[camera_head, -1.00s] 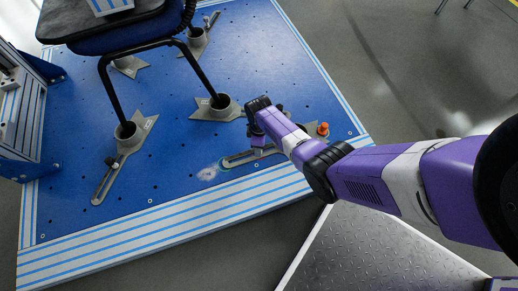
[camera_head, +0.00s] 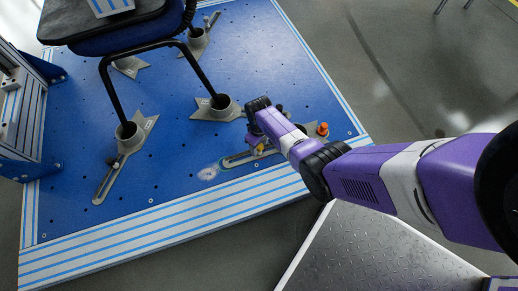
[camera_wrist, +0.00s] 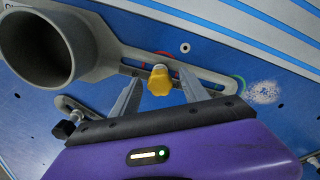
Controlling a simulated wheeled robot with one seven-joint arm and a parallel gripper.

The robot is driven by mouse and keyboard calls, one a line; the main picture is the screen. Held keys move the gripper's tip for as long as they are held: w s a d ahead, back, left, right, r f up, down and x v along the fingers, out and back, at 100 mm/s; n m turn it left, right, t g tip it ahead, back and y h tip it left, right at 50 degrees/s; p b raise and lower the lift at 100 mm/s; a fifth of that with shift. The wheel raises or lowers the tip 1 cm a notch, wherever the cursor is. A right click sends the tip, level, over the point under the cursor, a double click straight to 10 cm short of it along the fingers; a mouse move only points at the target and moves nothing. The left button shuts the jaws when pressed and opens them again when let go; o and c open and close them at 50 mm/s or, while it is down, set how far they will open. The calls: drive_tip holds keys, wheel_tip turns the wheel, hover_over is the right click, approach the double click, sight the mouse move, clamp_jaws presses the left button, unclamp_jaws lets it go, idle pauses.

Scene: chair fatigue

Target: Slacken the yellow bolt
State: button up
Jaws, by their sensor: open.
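The yellow bolt (camera_wrist: 159,80) has a lobed knob head and sits in the slotted arm of a grey clamp (camera_wrist: 205,80) on the blue plate. In the head view a bit of the yellow bolt (camera_head: 260,148) shows just beside my gripper. My gripper (camera_wrist: 160,88) is open in the wrist view, with one finger on each side of the yellow knob and visible gaps between. In the head view my wrist hides most of the gripper and part of the clamp.
A grey cup (camera_wrist: 42,45) joins the clamp's slotted arm. A black knob (camera_wrist: 64,129) stands near my left finger. An orange-red knob (camera_head: 323,129) lies right of my wrist. The chair (camera_head: 150,60) stands in other clamps on the blue plate (camera_head: 170,180).

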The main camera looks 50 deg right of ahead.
drive_tip(key=m, duration=0.3)
drive_tip(key=shift+m, duration=0.5)
drive_tip(key=m, duration=0.4)
drive_tip(key=shift+p, duration=0.3)
drive_tip(key=shift+c, duration=0.4)
